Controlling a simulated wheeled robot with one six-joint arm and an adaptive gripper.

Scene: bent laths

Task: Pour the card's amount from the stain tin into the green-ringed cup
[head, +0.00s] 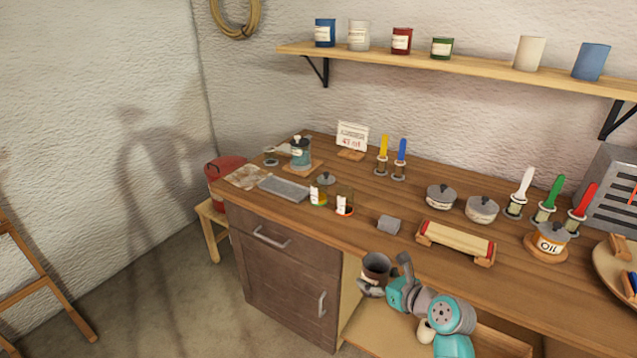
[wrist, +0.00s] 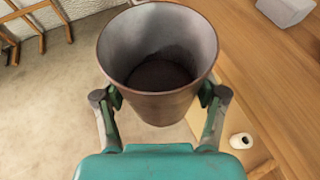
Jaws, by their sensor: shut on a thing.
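My gripper (head: 374,284) is shut on a brown, open-topped tin (head: 376,264), which I take to be the stain tin. In the wrist view the tin (wrist: 158,106) is between both fingers, with dark contents low inside. It is held roughly upright in front of the bench's front edge. The green-ringed cup (head: 318,197) stands near the bench's front left, away from my gripper. A similar cup with an orange-red ring (head: 345,205) stands just right of it. The card (head: 352,135) stands at the back; its red figure is too small to read surely.
A grey block (head: 389,225) and a roller-like thing on a wooden stand (head: 455,240) sit near the front edge. A grey tray (head: 284,188) lies left of the cups. Lidded pots (head: 482,209) and upright brushes (head: 402,159) stand farther back. Bench between cups and block is clear.

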